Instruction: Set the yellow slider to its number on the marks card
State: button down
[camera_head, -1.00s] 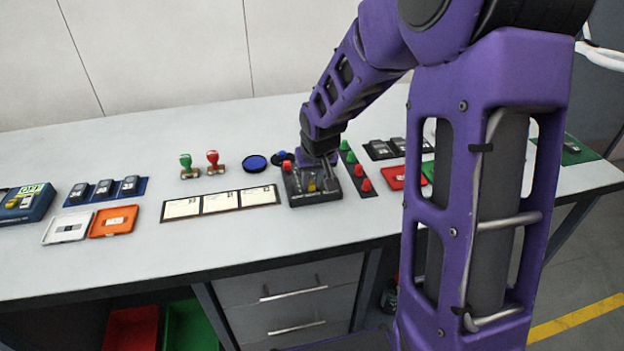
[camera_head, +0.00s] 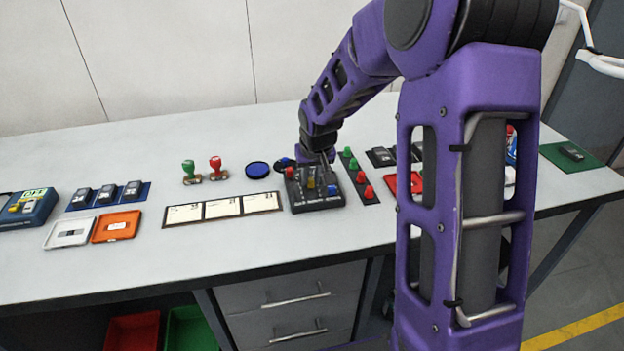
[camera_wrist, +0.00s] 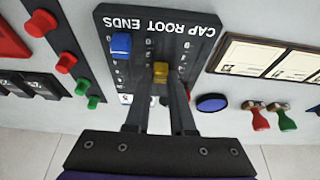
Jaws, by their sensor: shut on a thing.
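The dark slider panel (camera_head: 318,204), lettered CAP ROOT ENDS, lies near the table's front edge; it appears upside down in the wrist view (camera_wrist: 180,31). My gripper (camera_wrist: 160,82) reaches down over it, shut on the yellow slider (camera_wrist: 160,71), with one finger on each side. The yellow slider is partly in sight in the head view (camera_head: 311,183). The blue slider (camera_wrist: 121,44) stands nearer the lettered end. The red slider (camera_head: 289,173) is partly behind a finger in the wrist view. A card of three white panels (camera_head: 222,208) lies left of the panel; its writing is unreadable.
A strip with red and green knobs (camera_head: 369,191) lies close right of the panel. Green and red stamps (camera_head: 215,165) and a blue round pad (camera_head: 257,170) stand behind the card. Orange (camera_head: 116,226) and white trays lie left. Free table lies in front of the card.

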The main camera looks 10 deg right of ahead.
jog(key=c, duration=1)
grip_release()
jog(key=shift+c, duration=0.2)
jog(key=p+v, duration=0.2)
jog(key=v, duration=1.5)
jog(key=shift+s+p, duration=0.15)
jog(key=shift+p, duration=0.2)
jog(key=shift+r, duration=0.2)
